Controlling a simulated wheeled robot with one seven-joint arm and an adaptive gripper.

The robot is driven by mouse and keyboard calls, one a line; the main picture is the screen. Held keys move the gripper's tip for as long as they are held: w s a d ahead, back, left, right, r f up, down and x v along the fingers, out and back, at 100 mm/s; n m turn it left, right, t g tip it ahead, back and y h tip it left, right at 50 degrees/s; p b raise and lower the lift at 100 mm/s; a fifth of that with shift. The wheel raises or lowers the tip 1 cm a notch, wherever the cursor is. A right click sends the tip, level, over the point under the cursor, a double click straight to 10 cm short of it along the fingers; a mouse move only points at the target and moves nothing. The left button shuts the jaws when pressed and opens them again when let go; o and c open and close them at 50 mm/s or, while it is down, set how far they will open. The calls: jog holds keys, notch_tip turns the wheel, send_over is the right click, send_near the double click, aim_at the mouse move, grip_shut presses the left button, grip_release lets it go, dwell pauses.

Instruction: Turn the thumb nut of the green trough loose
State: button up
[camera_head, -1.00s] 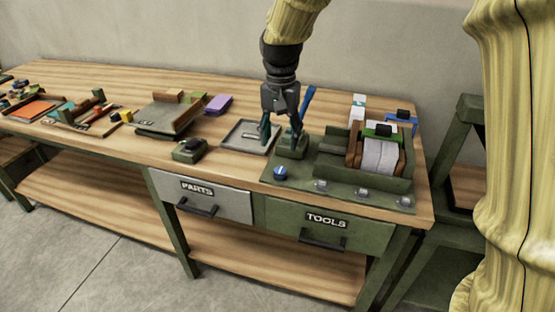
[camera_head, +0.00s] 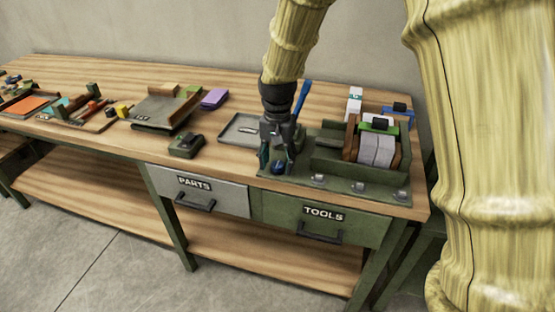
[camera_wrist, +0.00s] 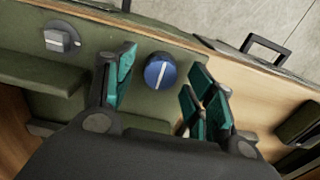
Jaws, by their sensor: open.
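The green trough (camera_head: 330,155) stands on a green base plate at the right end of the workbench, with white-grey stacked sheets in it. A round blue knob with a white line (camera_wrist: 160,71) sits on the base plate's left front corner; it also shows in the head view (camera_head: 278,168). It looks like the thumb nut. My gripper (camera_head: 276,162) is over this knob, pointing down. In the wrist view my gripper (camera_wrist: 160,85) is open, with teal-padded fingers on either side of the knob, apart from it.
A grey tray (camera_head: 236,130) and a dark green box (camera_head: 186,145) lie to the left. A blue-handled tool (camera_head: 302,98) stands behind my gripper. The bench front (camera_head: 230,180) is clear.

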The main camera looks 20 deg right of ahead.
jog(key=c, duration=1.1)
jog(key=shift+o, duration=0.2)
jog(key=shift+r+n+p, duration=0.1)
jog(key=shift+n+p, duration=0.2)
jog(key=shift+p, duration=0.1)
jog(key=n+p, duration=0.2)
jog(key=shift+r+n+p, duration=0.1)
jog(key=shift+n+p, duration=0.2)
jog(key=shift+p, duration=0.05)
jog(key=n+p, duration=0.4)
jog(key=n, duration=0.1)
jog(key=shift+n, duration=0.3)
jog(key=n+p, duration=0.2)
jog(key=n, duration=0.2)
jog(key=n+p, duration=0.2)
jog(key=n, duration=0.3)
jog(key=shift+p, duration=0.35)
